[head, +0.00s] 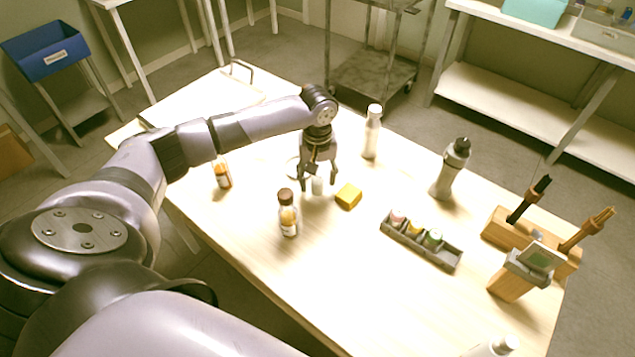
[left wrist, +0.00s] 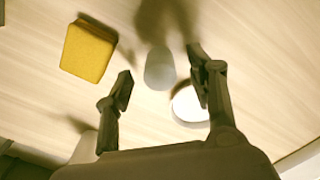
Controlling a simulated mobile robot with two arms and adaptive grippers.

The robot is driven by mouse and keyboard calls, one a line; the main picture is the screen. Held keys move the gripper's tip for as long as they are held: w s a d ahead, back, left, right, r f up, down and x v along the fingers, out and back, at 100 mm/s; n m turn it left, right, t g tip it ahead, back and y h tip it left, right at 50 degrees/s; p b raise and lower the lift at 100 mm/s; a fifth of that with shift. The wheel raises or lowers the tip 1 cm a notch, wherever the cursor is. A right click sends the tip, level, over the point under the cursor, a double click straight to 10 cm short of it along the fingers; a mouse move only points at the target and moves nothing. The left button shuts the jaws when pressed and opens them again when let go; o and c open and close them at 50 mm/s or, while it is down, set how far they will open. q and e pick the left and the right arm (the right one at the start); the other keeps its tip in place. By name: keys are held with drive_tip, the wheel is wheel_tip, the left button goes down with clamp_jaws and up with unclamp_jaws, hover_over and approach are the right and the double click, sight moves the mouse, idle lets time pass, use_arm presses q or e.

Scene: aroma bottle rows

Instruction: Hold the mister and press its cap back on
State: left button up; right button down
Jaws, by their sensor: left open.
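My left gripper (head: 319,184) is open, pointing down over the table with its fingers on either side of a small pale grey-white rounded piece (head: 317,187), which looks like a cap. In the left wrist view the piece (left wrist: 160,69) shows between and beyond the fingertips (left wrist: 160,63), with no visible grip on it. A white bottle (head: 371,138) stands upright behind and right of the gripper. A grey bottle with a dark top (head: 450,172) stands farther right. I cannot tell for sure which one is the mister. My right gripper is not in view.
A yellow block (head: 348,196) lies just right of the gripper; a white disc (left wrist: 190,104) lies close by. Amber bottles (head: 288,217) (head: 221,174) stand on the near left. A grey tray of small jars (head: 446,254) and wooden holders (head: 507,280) occupy the right.

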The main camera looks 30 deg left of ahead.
use_arm(q)
drive_tip(key=shift+f, duration=0.65)
drive_tip(key=shift+c, duration=0.2)
drive_tip(key=c, duration=0.7)
